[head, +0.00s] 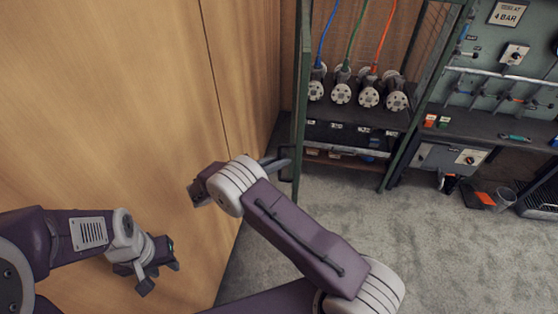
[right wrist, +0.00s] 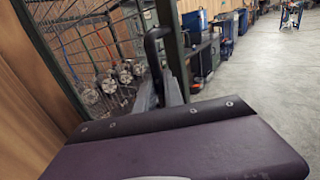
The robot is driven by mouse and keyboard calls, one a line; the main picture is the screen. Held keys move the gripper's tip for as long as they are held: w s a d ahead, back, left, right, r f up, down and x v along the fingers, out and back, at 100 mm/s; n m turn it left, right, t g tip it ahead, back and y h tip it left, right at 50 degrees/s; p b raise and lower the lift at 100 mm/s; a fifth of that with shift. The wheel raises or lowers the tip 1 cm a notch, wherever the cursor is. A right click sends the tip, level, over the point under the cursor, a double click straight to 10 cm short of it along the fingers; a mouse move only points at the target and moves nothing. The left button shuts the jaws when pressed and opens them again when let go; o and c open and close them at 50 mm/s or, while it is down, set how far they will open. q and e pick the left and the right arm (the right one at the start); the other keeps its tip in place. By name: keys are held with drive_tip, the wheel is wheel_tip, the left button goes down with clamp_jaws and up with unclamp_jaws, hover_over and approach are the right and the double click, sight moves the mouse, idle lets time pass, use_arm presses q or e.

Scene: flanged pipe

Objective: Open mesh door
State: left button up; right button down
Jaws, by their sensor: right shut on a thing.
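The mesh door has a dark green frame (head: 300,95), seen nearly edge-on in the head view, and stands open in front of the cage. In the right wrist view its post (right wrist: 173,45) and a black bar handle (right wrist: 153,50) show. My right gripper (head: 280,163) is shut on the handle, which my arm partly hides in the head view. The fingers (right wrist: 163,92) also show beyond my wrist in the wrist view. My left gripper (head: 161,277) is open and empty, low at the left near the wooden wall.
The cage holds several flanged units (head: 341,92) with coloured hoses. A wooden wall (head: 130,110) stands close on the left. A workbench (head: 480,128) with a tool board is on the right. Grey carpet (head: 430,245) is clear in front.

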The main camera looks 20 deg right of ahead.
drive_tip(key=shift+r, duration=0.1)
drive_tip(key=c, duration=1.5)
unclamp_jaws()
drive_tip(key=shift+o, duration=0.2)
drive_tip(key=s+a+b, duration=0.1)
drive_tip(key=a+b, duration=0.1)
drive_tip(key=a, duration=0.7)
drive_tip(key=shift+s, duration=0.35)
drive_tip(key=shift+d, duration=0.1)
